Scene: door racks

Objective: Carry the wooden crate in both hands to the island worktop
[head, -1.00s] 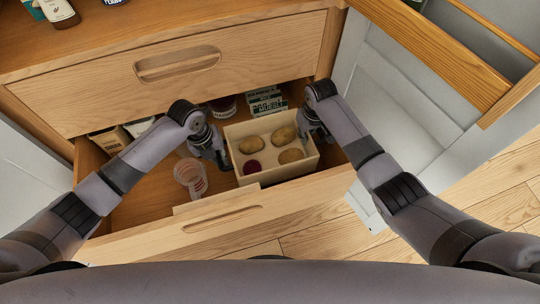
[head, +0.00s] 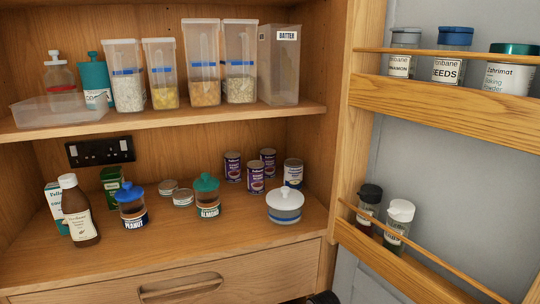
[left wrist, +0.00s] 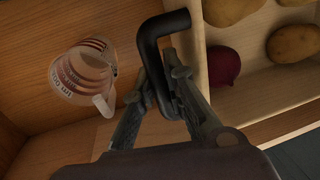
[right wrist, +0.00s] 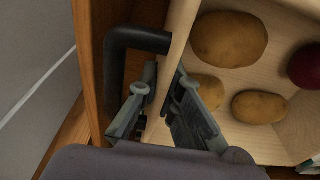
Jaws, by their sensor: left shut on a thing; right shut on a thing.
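The pale wooden crate shows in the left wrist view (left wrist: 252,88) and the right wrist view (right wrist: 180,28). It holds several potatoes (right wrist: 229,39) and a dark red round vegetable (left wrist: 223,66). My left gripper (left wrist: 172,78) is shut on the crate's dark handle (left wrist: 148,45) at one side. My right gripper (right wrist: 163,88) is shut at the opposite side, by the other dark handle (right wrist: 115,65). The crate is at the open drawer; I cannot tell whether it is clear of the drawer floor. The island worktop is not in view.
A clear measuring jug (left wrist: 84,74) stands in the drawer, close to my left gripper. In the head view, jars, tins and tubs fill the cupboard shelves (head: 225,122). The open door with its spice racks (head: 440,103) bounds the right side.

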